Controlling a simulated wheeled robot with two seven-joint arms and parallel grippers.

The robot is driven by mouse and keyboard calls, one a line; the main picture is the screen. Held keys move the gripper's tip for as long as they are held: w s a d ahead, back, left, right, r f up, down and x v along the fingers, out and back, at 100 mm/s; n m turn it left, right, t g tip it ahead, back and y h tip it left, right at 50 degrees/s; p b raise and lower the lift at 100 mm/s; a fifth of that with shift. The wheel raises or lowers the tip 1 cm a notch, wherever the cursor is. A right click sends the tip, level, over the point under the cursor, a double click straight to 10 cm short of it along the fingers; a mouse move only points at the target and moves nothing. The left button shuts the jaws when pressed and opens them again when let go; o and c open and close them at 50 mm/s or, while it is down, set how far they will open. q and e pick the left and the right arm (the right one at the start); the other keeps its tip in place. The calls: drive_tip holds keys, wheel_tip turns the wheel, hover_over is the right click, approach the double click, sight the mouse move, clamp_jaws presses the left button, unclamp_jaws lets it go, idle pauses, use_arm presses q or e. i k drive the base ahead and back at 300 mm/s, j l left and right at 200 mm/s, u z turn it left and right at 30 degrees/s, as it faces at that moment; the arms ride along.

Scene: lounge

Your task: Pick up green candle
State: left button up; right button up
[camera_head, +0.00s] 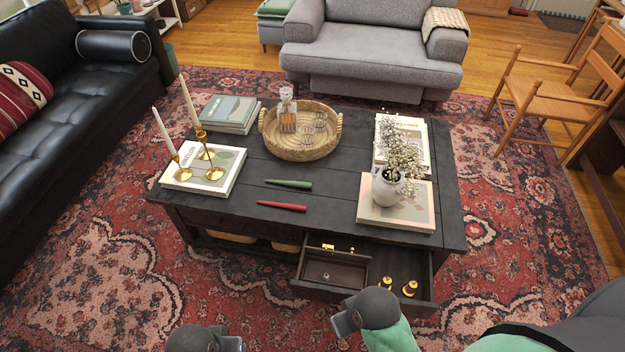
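The green candle (288,185) is a thin taper lying on its side on the dark coffee table (250,165), near the middle of the top. A red candle (282,206) lies just in front of it. My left gripper (232,343) is only partly in view at the bottom edge, well short of the table. My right gripper (343,323) is low in front of the open drawer, apart from both candles. Its finger gap does not show clearly. Nothing covers the green candle.
An open drawer (326,293) juts from the table's front, with small brass pieces (409,288) inside. A vase (387,188) stands on books at right. Brass holders (184,173) with white candles stand on a book at left. A wicker tray (300,149) holds a decanter behind.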

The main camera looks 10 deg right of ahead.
sight(302, 185)
drive_tip(key=i+j+z, duration=0.15)
drive_tip(key=j+z, duration=0.25)
drive_tip(key=i+j+z, duration=0.1)
drive_tip(key=j+z, duration=0.8)
drive_tip(key=j, duration=1.25)
drive_tip(key=j+z, duration=0.15)
drive_tip(key=j, duration=1.25)
drive_tip(key=k, duration=0.05)
